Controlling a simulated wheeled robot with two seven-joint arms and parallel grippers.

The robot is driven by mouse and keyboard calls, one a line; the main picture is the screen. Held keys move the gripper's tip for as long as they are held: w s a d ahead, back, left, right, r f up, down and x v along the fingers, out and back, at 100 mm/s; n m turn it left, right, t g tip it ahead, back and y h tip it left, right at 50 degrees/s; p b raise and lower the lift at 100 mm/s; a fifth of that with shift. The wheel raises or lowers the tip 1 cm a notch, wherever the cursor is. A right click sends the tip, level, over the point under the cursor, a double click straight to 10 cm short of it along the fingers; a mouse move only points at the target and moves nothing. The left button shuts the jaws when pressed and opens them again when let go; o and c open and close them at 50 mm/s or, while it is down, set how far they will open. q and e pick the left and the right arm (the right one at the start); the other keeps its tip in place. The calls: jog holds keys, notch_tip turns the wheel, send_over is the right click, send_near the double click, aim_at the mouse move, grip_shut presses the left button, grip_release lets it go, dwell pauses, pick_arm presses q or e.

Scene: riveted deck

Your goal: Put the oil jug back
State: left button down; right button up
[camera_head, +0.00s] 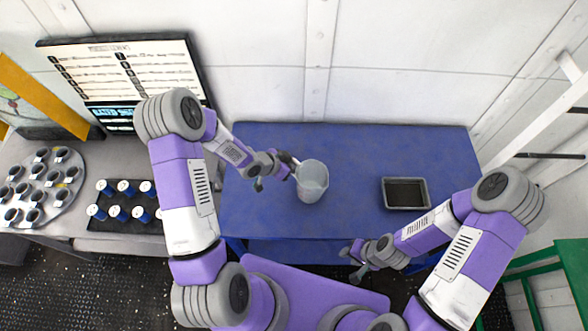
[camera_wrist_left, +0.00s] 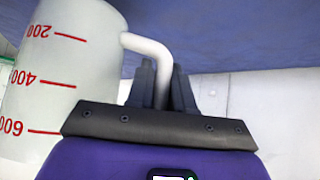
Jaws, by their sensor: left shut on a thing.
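The oil jug (camera_head: 313,178) is a pale translucent jug near the middle of the blue table in the head view. In the left wrist view the jug (camera_wrist_left: 62,80) has red marks 200, 400 and 600 and a white handle (camera_wrist_left: 150,46). My left gripper (camera_head: 288,166) is shut on the handle from the left side, its dark fingers (camera_wrist_left: 162,84) on either side of it. I cannot tell whether the jug's base touches the table. My right gripper (camera_head: 350,265) is open and empty, low in front of the table's front edge.
A rectangular metal tray (camera_head: 407,208) with a dark inside sits on the blue table (camera_head: 270,217), right of the jug. On the left bench are a round rack (camera_head: 44,184) of cups, blue-and-white containers (camera_head: 126,188) on a dark mat, and a display board (camera_head: 125,68) behind.

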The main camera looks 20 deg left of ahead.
pick_arm(q)
notch_tip(320, 180, down, 2)
jog(key=shift+f, duration=0.1)
jog(key=shift+f+b, duration=0.2)
jog(key=shift+b, duration=0.1)
jog(key=c, duration=1)
grip_release()
jog(key=shift+r, duration=0.1)
